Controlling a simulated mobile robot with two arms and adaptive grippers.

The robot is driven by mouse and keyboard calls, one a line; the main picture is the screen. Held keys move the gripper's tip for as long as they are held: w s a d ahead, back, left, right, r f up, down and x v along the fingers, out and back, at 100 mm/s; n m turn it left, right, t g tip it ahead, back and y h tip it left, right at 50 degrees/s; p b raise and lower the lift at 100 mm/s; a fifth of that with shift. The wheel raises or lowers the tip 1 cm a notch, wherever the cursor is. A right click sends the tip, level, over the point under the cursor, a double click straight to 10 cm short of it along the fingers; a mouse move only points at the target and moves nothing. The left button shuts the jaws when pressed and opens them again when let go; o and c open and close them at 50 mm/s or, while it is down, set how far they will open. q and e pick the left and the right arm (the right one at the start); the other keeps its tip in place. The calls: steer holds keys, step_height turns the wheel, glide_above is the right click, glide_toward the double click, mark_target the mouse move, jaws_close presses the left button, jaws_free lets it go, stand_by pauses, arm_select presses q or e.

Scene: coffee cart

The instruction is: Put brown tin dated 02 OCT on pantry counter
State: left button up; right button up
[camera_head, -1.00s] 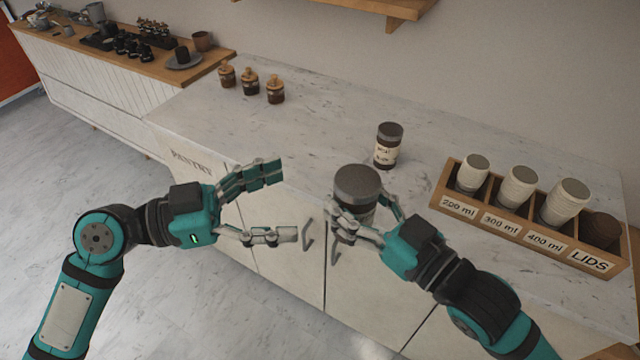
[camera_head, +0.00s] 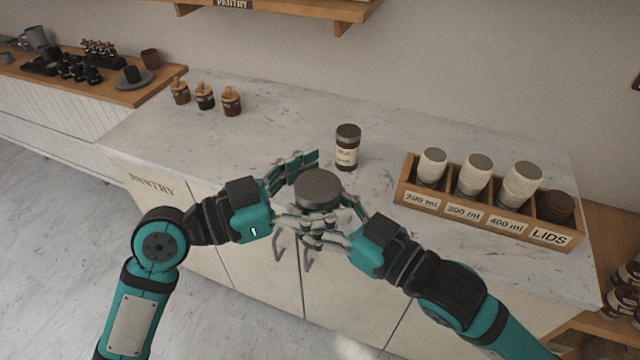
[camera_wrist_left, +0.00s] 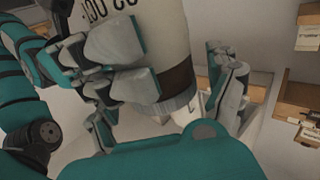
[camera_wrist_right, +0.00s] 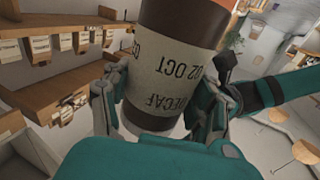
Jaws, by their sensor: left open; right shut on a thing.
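A brown tin (camera_wrist_right: 165,70) with a dark grey lid (camera_head: 318,186) is held upright in front of the counter's front edge. In the right wrist view its pale label reads DECAF and 02 OCT. My right gripper (camera_head: 322,218) is shut on it. My left gripper (camera_head: 302,192) is open, with its fingers on either side of the same tin; the left wrist view shows the tin (camera_wrist_left: 172,35) between them. I cannot tell whether they touch it. The pantry counter (camera_head: 270,130) has a pale marble top.
Another dark tin (camera_head: 347,155) with a cream label stands on the counter behind the held one. A wooden cup and lid holder (camera_head: 480,213) is at the right. Several small jars (camera_head: 205,98) stand at the back left. The counter's left middle is clear.

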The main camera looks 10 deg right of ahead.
arm_select(q)
steer(key=c, duration=1.4)
steer(key=shift+r, duration=0.1)
steer(key=shift+c, duration=0.6)
arm_select(e)
steer(key=o, duration=1.5)
